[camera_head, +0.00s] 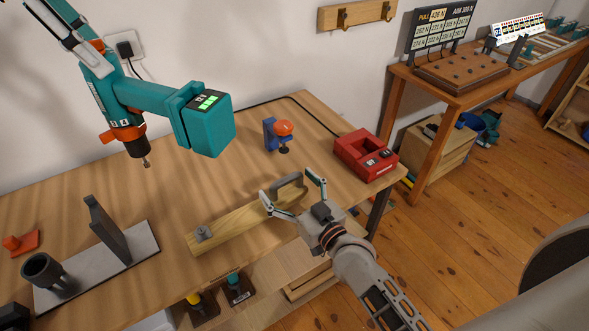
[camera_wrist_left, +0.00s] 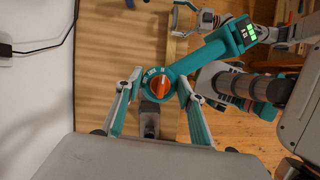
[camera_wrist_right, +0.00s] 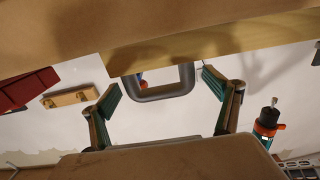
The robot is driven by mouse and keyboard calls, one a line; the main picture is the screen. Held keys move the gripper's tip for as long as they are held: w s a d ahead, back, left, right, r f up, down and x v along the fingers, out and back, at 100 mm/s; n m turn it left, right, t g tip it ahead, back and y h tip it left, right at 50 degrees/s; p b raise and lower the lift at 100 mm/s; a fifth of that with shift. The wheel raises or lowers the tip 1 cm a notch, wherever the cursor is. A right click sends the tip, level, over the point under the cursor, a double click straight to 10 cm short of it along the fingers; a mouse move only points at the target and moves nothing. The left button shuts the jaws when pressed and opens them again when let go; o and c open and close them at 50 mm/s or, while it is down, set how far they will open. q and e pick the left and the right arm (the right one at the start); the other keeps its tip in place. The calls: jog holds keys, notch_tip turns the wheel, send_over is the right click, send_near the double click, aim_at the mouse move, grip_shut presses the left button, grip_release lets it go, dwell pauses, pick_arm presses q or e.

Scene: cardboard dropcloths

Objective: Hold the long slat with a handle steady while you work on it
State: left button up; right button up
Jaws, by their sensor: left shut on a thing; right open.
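The long slat (camera_head: 235,225) lies on the workbench; its grey arched handle (camera_head: 291,186) stands near its right end. A small grey fitting (camera_head: 203,233) sits at its left end. My right gripper (camera_head: 292,192) is open, with its fingers either side of the handle. In the right wrist view the handle (camera_wrist_right: 158,88) shows between the spread fingers, with gaps on both sides. My left gripper (camera_head: 80,45) is shut on a teal and orange drill (camera_head: 150,100), held above the bench left of the slat. The drill (camera_wrist_left: 158,82) sits between its fingers in the left wrist view.
A blue clamp with an orange knob (camera_head: 283,128) and a red box (camera_head: 366,154) stand behind the slat. At left are a grey plate (camera_head: 140,245) with a dark upright, a dark mug (camera_head: 44,272) and an orange piece (camera_head: 20,242). The bench between is clear.

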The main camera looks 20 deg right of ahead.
aim_at(152, 113)
pick_arm(q)
jog(key=shift+r, duration=0.15)
pick_arm(e)
jog(key=shift+w+a, duration=0.1)
jog(key=shift+w, duration=0.2)
jog(key=c, duration=1.5)
pick_arm(q)
jog(key=s+d+f+m+g, duration=0.1)
jog(key=s+d+f+m, duration=0.3)
jog(key=f, duration=0.1)
jog(key=s+d+f+m+g, duration=0.1)
jog(key=s+d+f, duration=0.1)
jog(key=f, duration=0.1)
jog(key=shift+s+d+f+m+g, duration=0.1)
jog(key=shift+s+f+m+g, duration=0.1)
jog(key=shift+f+m+g, duration=0.15)
pick_arm(e)
jog(key=shift+o, duration=0.2)
pick_arm(q)
jog(key=shift+r, duration=0.1)
